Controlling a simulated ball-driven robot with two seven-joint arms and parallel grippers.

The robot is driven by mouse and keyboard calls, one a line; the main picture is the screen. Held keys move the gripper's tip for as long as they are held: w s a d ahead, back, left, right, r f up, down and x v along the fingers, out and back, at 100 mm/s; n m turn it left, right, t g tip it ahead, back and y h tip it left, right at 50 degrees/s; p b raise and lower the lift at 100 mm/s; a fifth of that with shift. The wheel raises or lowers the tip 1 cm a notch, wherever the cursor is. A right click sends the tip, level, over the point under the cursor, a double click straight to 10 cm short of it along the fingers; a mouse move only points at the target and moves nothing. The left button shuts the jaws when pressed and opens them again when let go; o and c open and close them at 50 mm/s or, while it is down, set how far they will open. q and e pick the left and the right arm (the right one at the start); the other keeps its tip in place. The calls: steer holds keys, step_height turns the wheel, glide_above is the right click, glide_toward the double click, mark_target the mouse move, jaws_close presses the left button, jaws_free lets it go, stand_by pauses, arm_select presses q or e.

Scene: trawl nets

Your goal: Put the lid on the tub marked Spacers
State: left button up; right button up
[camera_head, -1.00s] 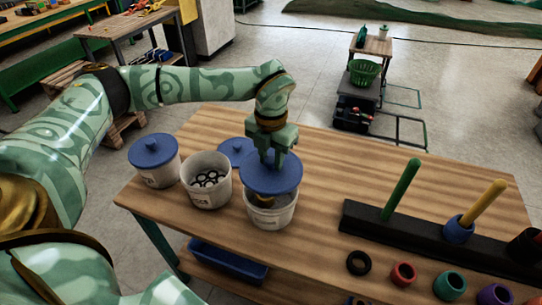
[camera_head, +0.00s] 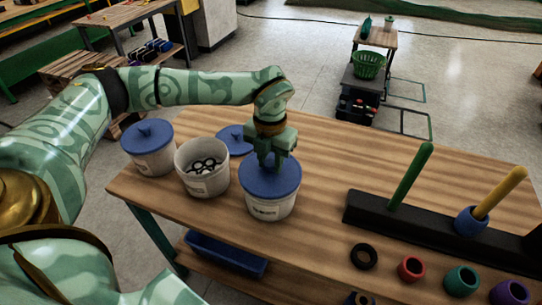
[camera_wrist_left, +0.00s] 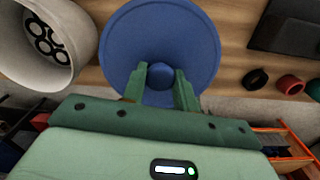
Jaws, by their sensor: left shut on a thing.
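My left gripper (camera_head: 272,160) is shut on the knob of a blue lid (camera_head: 270,178). The lid lies level over the mouth of the right-hand white tub (camera_head: 270,205) and appears to touch its rim. In the left wrist view the lid (camera_wrist_left: 160,35) fills the middle, with the two fingers (camera_wrist_left: 161,88) on either side of its knob. An open white tub (camera_head: 190,186) with several rings in it stands to the left. A second blue lid (camera_head: 235,138) lies on the table behind the tubs. The tub labels are too small to read. My right gripper is not in view.
A third tub (camera_head: 148,160), covered by a blue lid, stands at the table's left end. A black peg rack (camera_head: 410,227) with a green and a yellow peg is to the right. Several loose rings lie in front of it. Bare table (camera_head: 330,165) lies behind the rack.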

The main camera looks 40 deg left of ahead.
arm_select(q)
steer(key=shift+r+p, duration=0.1)
steer(key=shift+p, duration=0.55)
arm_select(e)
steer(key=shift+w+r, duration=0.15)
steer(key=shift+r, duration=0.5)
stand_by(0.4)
arm_select(q)
steer(key=shift+f+p, duration=0.2)
steer(key=shift+p, duration=0.1)
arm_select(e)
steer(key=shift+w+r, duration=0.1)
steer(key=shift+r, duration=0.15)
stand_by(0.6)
arm_select(q)
steer(key=shift+p, duration=0.3)
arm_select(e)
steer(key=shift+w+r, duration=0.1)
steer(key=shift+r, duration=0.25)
arm_select(q)
steer(key=o, duration=1.5)
step_height(320, 180, up, 7)
steer(key=p, duration=0.6)
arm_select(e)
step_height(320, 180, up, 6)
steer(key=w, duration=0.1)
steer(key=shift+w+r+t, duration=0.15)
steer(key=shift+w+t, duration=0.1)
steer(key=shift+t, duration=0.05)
